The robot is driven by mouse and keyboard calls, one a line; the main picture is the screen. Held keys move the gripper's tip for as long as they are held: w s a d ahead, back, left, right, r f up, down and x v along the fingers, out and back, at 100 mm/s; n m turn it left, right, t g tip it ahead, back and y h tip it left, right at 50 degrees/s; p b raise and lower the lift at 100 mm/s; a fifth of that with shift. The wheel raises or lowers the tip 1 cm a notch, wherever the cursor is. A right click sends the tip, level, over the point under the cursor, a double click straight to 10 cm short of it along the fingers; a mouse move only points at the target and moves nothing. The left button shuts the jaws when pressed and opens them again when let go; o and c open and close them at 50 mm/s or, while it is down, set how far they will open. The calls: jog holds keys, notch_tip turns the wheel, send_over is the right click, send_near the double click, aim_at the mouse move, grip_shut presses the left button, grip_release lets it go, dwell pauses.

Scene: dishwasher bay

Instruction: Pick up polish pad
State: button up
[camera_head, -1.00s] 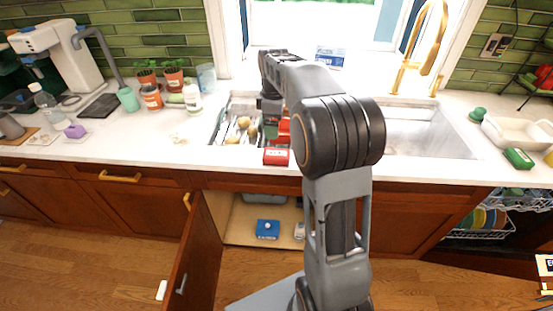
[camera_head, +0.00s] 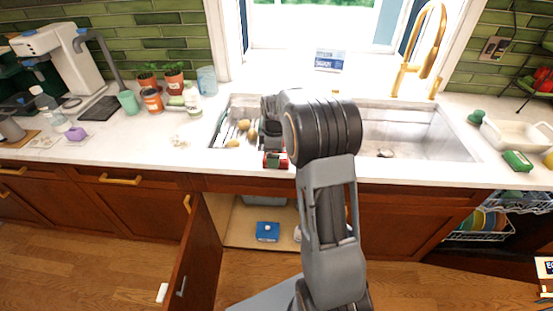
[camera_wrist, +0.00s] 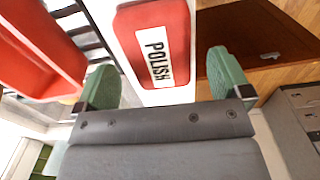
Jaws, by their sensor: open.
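The polish pad is a red block with a white POLISH label (camera_wrist: 157,55). It lies on the pale front rim of the sink, and in the head view its red front (camera_head: 270,160) shows partly behind my arm. In the wrist view my gripper (camera_wrist: 161,70) is open, with its green fingertips apart on either side of the pad's lower end. I cannot tell whether they touch it. In the head view my arm hides most of the gripper.
A red object (camera_wrist: 40,45) lies close to the left fingertip in the wrist view. The sink (camera_head: 440,140) holds a rack with yellowish round items (camera_head: 243,125). Below, a cabinet door (camera_head: 192,255) hangs open, with a blue box (camera_head: 267,231) inside.

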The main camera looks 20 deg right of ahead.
jog(key=shift+f, duration=1)
jog(key=shift+c, duration=0.3)
jog(key=c, duration=1)
jog(key=shift+o, duration=0.2)
jog(key=shift+r, duration=0.1)
jog(key=shift+r, duration=0.25)
jog(key=r, duration=0.3)
jog(key=shift+a+r+b, duration=0.15)
jog(key=shift+a+b, duration=0.25)
jog(key=a+r+b, duration=0.1)
jog(key=a+r, duration=0.8)
jog(key=a, duration=0.4)
jog(key=shift+a, duration=0.15)
